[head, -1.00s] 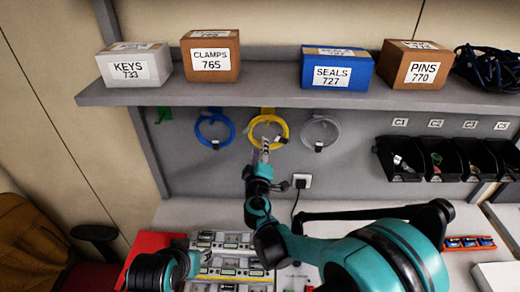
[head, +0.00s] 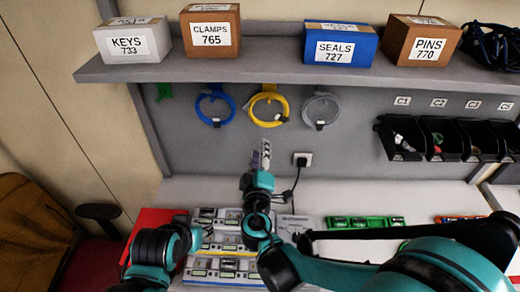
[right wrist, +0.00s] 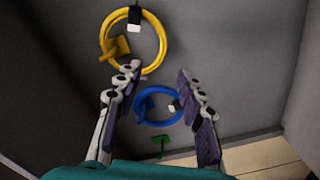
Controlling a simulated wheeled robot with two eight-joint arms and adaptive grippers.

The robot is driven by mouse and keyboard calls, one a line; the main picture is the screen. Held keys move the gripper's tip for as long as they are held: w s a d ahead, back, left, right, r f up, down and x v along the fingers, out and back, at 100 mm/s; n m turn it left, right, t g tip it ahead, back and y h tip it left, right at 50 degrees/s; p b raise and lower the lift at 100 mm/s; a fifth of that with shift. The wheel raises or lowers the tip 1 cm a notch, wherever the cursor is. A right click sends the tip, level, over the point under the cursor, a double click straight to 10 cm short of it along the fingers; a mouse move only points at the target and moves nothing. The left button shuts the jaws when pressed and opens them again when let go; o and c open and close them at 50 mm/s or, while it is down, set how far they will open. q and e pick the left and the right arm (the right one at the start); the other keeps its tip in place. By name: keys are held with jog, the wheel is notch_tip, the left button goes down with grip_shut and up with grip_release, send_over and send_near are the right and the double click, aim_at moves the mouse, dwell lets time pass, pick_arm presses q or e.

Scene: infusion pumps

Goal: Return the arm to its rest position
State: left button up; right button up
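My right gripper (head: 261,155) is in front of the grey back panel, below the yellow coil and apart from it. In the right wrist view its two fingers (right wrist: 160,90) are spread with nothing between them. The yellow coil (head: 268,122) hangs on a yellow hook, with the blue coil (head: 232,111) to its left and the grey coil (head: 334,108) to its right. The yellow coil (right wrist: 158,42) and the blue coil (right wrist: 158,121) lie beyond the fingers in the wrist view. My left arm shows at lower left, but its fingers cannot be made out.
A shelf (head: 265,68) above holds labelled boxes. Black bins (head: 400,150) are at right. Infusion pumps (head: 222,272) stand under my arms, beside a red surface (head: 150,228). A green module strip (head: 365,222) lies on the worktop. A plug and cable (head: 301,160) are right of my gripper.

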jog(key=s+d+f+m+g+h+b, duration=0.25)
jog(key=s+d+f+m, duration=0.2)
jog(key=d, duration=0.45)
jog(key=s+d+f+m+g+h+b, duration=0.1)
jog(key=s+d+f+m+g+b, duration=0.25)
jog(key=d+f, duration=0.45)
jog(key=s+d+f+m+g+y+b, duration=0.1)
jog(key=s+f+m+g+b, duration=0.1)
jog(key=s, duration=0.4)
jog(key=s+d+f+m+g+y+b, duration=0.2)
jog(key=s+f, duration=0.2)
jog(key=s, duration=0.2)
jog(key=shift+s+f+g+b, duration=0.15)
jog(key=shift+f+g+b, duration=0.1)
jog(key=shift+g+b, duration=0.15)
jog(key=shift+d+y, duration=0.1)
jog(key=shift+y, duration=0.15)
